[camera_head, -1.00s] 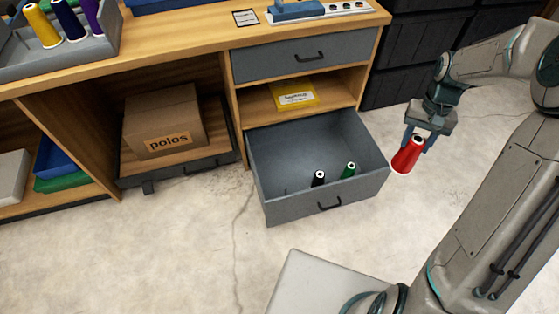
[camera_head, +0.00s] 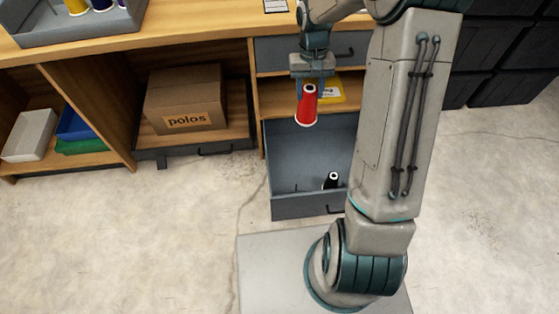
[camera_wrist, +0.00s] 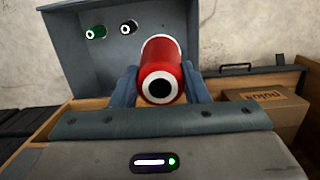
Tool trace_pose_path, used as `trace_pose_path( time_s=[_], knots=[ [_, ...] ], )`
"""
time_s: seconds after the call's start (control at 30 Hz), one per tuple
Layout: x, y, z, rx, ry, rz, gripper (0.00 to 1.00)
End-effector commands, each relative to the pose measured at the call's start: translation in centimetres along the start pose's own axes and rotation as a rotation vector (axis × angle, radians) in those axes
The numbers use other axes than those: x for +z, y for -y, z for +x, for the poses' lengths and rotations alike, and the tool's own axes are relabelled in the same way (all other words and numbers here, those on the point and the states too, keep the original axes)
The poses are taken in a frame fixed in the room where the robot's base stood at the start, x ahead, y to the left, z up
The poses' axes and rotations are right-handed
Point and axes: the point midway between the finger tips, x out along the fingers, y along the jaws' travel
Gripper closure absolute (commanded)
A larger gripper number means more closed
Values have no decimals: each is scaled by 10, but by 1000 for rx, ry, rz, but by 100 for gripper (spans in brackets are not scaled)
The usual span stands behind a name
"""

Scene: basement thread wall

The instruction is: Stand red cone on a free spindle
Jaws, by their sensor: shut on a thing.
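The red cone (camera_head: 307,105) hangs slightly tilted from my gripper (camera_head: 311,82), which is shut on it. It is in the air over the open drawer (camera_head: 290,208), apart from it. In the wrist view the red cone (camera_wrist: 172,54) sits between the two fingers (camera_wrist: 160,86), its white-ringed end facing the camera. A black cone (camera_head: 333,180) stands in the drawer; a thin dark upright, perhaps a bare spindle (camera_head: 296,187), shows to its left. A green cone (camera_wrist: 95,32) beside the black one (camera_wrist: 129,27) shows only in the wrist view; my arm hides it in the head view.
A grey tray (camera_head: 82,30) with several cones stands on the wooden worktop at the upper left. A polos box (camera_head: 186,98) is on a shelf left of the drawer. A yellow packet (camera_head: 329,90) lies on the shelf behind my gripper. Floor in front is clear.

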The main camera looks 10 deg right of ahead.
Motion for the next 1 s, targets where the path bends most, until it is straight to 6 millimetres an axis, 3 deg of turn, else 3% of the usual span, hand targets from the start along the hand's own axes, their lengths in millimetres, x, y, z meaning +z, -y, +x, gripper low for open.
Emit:
trace_pose_path(
  time_s=[0.17,0.4,0.6,0.7,0.8,1.0],
  knots=[
    [-14,8,71,2,10,-7,100],
    [-34,22,214,5,13,-21,100],
    [-40,19,318,4,8,-19,100],
    [-40,15,353,4,6,-19,100],
    [-40,12,374,3,4,-20,100],
    [-39,9,389,2,1,-22,100]
  ],
)
